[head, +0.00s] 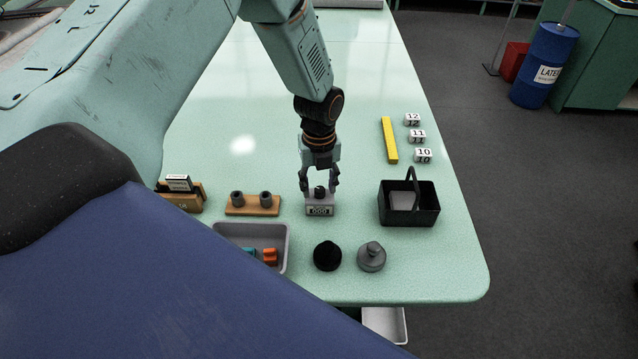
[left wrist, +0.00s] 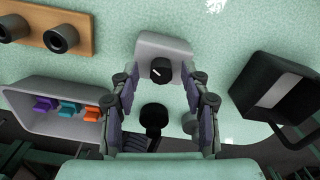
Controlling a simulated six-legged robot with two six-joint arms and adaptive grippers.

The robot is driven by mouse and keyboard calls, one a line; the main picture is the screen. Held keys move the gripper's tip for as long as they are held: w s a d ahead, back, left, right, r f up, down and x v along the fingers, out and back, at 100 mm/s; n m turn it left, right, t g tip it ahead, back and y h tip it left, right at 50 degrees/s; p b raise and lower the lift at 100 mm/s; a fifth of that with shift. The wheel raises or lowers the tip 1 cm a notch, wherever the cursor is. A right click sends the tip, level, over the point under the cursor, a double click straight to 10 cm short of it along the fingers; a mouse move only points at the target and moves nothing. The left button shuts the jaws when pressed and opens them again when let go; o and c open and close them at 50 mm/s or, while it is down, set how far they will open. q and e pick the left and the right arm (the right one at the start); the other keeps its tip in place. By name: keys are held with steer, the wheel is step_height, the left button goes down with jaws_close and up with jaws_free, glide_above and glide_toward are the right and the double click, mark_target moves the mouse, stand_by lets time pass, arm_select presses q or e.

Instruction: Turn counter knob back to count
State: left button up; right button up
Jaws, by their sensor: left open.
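The counter (head: 320,209) is a small grey box with a dark display reading what looks like 000, on the pale green table. Its black knob (head: 319,191) stands on top, and in the left wrist view the knob (left wrist: 161,70) shows a white pointer line. My left gripper (head: 319,187) is over the counter from behind, its fingers apart on either side of the knob. In the left wrist view the left gripper (left wrist: 165,88) is open, with the knob between and slightly beyond the fingertips, apparently untouched. My right gripper is not in view.
A black basket (head: 425,215) stands right of the counter. A wooden block with two dark cups (head: 252,211) and a grey tray (head: 288,240) are left. A black round object (head: 327,256) and grey weight (head: 372,257) stand in front. The table behind is mostly clear.

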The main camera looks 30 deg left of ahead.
arm_select(q)
steer(key=shift+f, duration=0.2)
steer(key=shift+d+r, duration=0.1)
steer(key=shift+d, duration=0.15)
steer(key=shift+s, duration=0.1)
steer(key=shift+a, duration=0.2)
steer(key=c, duration=0.5)
jaws_close()
